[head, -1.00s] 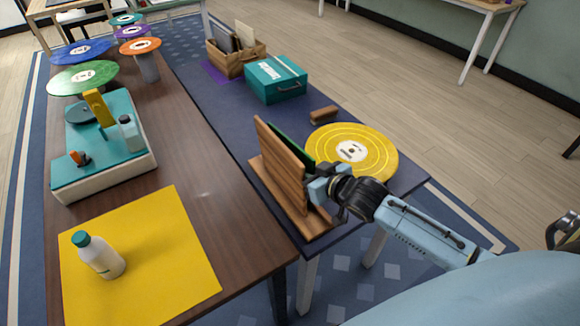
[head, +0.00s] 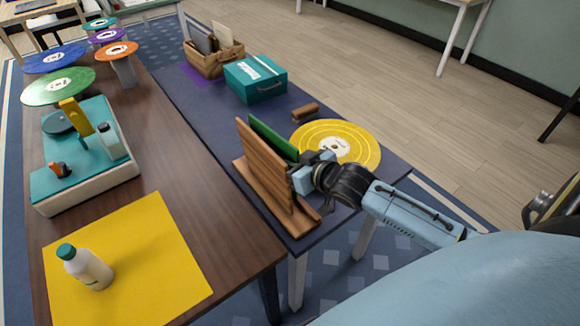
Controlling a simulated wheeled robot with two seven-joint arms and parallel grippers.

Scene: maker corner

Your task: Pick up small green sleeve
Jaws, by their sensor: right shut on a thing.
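The small green sleeve (head: 274,138) stands upright in a wooden rack (head: 262,170), behind its tall front board. Its top edge shows above the board, and its lower part is hidden by it. My right gripper (head: 306,176) is at the sleeve's near end, just right of the board, and is shut on the sleeve. Its fingertips are partly hidden by the board. My left gripper is not in view.
A yellow record (head: 365,145) lies right behind my right gripper. A brown block (head: 305,111), a teal case (head: 255,80) and a wooden crate (head: 205,66) stand farther back. A white bottle (head: 88,268) stands on the yellow mat (head: 160,250) at left.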

